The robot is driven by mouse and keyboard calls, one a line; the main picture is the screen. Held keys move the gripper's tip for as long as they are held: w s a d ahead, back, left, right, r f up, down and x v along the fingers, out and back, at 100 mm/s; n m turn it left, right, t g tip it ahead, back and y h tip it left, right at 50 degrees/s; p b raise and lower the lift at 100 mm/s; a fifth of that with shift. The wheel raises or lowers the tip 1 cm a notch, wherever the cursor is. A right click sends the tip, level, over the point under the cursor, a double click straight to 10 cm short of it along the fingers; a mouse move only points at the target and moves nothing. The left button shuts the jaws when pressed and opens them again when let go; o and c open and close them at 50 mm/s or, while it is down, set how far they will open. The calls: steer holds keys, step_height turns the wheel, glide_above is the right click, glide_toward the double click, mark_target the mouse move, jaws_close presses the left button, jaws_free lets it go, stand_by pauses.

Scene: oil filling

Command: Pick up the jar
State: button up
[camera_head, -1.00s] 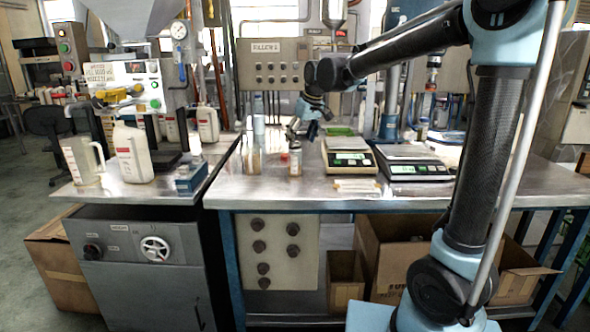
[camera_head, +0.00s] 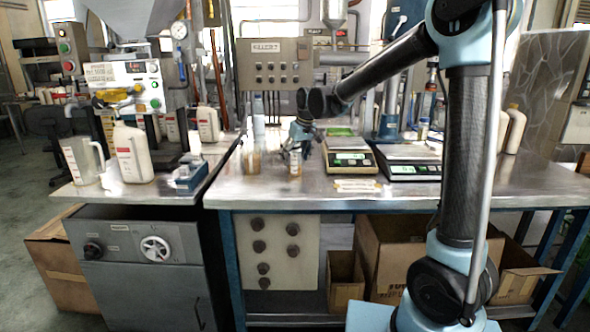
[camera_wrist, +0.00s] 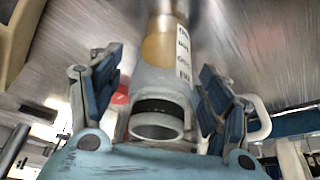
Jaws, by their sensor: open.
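A small clear jar (camera_head: 295,169) with a pale label stands upright near the front of the metal table in the head view. In the wrist view the jar (camera_wrist: 166,47) shows amber contents and a printed label, and lies between the two fingers. A grey ring-shaped rim (camera_wrist: 158,127) faces the camera; I cannot tell whether it belongs to the jar. My gripper (camera_head: 297,148) is at the jar's upper part, pointing down. Its blue fingers (camera_wrist: 160,68) are spread on either side, with no clear contact visible.
A red round thing (camera_wrist: 120,98) lies near the left finger. The table's front edge is close.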

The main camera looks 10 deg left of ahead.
steer(key=c, duration=1.2)
steer(key=shift+r, duration=0.2)
